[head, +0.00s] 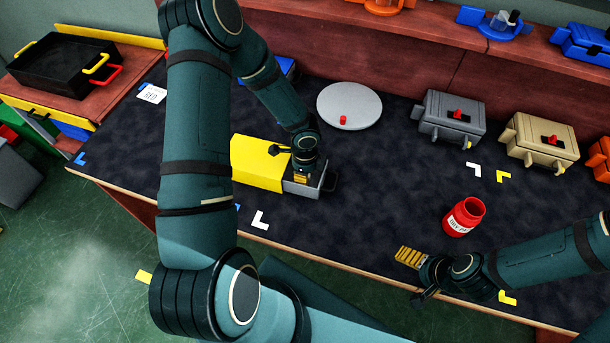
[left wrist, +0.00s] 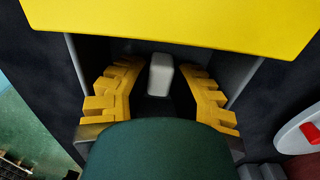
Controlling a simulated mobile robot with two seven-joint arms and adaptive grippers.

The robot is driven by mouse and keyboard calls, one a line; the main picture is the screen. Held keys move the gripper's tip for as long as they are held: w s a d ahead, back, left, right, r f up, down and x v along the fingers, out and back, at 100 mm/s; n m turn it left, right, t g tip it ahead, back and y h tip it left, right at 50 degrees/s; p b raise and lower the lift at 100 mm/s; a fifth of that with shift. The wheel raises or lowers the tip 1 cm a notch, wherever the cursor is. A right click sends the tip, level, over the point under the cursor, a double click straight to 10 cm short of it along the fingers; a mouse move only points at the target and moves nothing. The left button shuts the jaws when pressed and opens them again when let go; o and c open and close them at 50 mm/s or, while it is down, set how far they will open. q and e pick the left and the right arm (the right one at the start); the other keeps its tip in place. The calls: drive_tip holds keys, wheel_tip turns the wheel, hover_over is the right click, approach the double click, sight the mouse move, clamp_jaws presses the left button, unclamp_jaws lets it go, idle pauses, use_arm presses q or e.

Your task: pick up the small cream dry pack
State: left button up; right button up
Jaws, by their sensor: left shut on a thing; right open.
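A small pale cream pack (left wrist: 160,75) stands inside a grey open-topped box part (left wrist: 240,80) under a yellow cover (left wrist: 200,22). My left gripper (left wrist: 158,82) reaches into this opening from above and is shut on the pack, one yellow finger on each side. In the head view my left gripper (head: 301,176) is down at the grey end (head: 315,190) of the yellow-covered box (head: 257,163); the pack is hidden there. My right gripper (head: 412,275) is open and empty near the table's front edge.
Grey (head: 450,118) and tan (head: 541,138) boxes stand at the back right. The dark table (head: 375,180) is clear in the middle.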

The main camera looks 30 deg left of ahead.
use_arm(q)
wheel_tip(320, 180, up, 10)
drive_tip(key=p, duration=0.2)
drive_tip(key=shift+p, duration=0.35)
use_arm(e)
drive_tip(key=r, duration=0.1)
drive_tip(key=w+r, duration=0.1)
drive_tip(key=shift+d+r, duration=0.1)
drive_tip(key=shift+r, duration=0.25)
